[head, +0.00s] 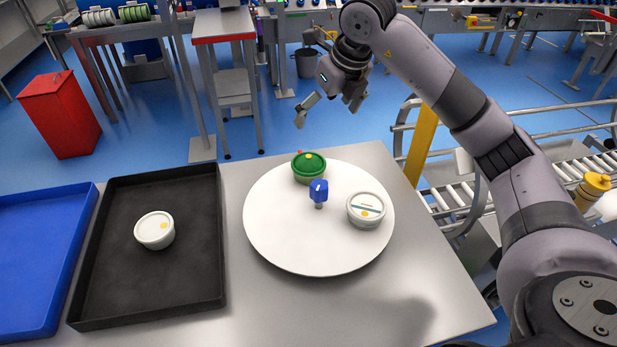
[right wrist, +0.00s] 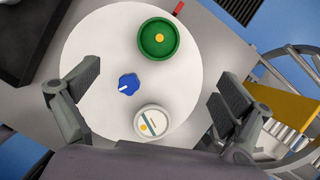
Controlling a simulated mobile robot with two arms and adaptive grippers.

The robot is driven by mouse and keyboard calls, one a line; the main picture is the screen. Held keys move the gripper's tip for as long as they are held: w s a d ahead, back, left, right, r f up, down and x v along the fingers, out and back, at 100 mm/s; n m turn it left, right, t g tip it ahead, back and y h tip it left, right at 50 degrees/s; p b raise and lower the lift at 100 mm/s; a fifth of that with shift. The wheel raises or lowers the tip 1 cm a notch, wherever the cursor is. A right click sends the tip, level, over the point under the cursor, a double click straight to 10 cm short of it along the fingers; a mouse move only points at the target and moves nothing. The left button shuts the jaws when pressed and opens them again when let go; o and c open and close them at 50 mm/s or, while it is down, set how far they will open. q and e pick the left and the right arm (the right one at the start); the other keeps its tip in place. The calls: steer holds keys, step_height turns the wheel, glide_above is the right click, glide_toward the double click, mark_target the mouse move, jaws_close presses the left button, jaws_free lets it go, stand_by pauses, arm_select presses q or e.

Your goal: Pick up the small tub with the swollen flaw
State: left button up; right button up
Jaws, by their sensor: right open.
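A green-lidded tub (head: 309,167) stands at the back of a round white plate (head: 285,235); its lid looks domed and bears a yellow dot. It also shows in the right wrist view (right wrist: 158,39). A white-lidded tub (head: 366,210) with a stripe and a yellow dot stands at the plate's right; it shows in the right wrist view (right wrist: 152,122). Another white tub (head: 155,231) stands in the black tray (head: 150,312). My right gripper (head: 330,106) is open and empty, above and beyond the plate's back edge. My left gripper is out of view.
A blue knob (head: 318,190) stands up mid-plate between the two tubs. A blue tray (head: 30,265) lies at far left. The grey table (head: 340,310) is clear in front of the plate. A railed roller conveyor (head: 470,195) stands right of the table.

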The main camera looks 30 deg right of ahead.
step_height(320, 180, down, 2)
steer(key=b, duration=0.1)
steer(key=p, duration=0.2)
glide_toward(311, 159)
steer(key=x, duration=0.7)
steer(key=shift+w+a+r, duration=0.1)
steer(key=shift+w+a, duration=0.1)
steer(key=x, duration=0.1)
steer(key=p+x, duration=0.1)
steer(key=x, duration=0.1)
steer(key=p+x, duration=0.1)
steer(key=shift+s+d+f, duration=0.1)
steer(key=shift+s+f, duration=0.1)
steer(key=shift+f, duration=0.2)
steer(key=shift+w+f, duration=0.15)
steer(key=shift+f, duration=0.3)
steer(key=shift+r, duration=0.1)
steer(key=c, duration=1.3)
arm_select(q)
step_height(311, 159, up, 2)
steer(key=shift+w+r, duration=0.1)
arm_select(e)
steer(key=shift+c, duration=0.5)
steer(key=shift+r, duration=0.1)
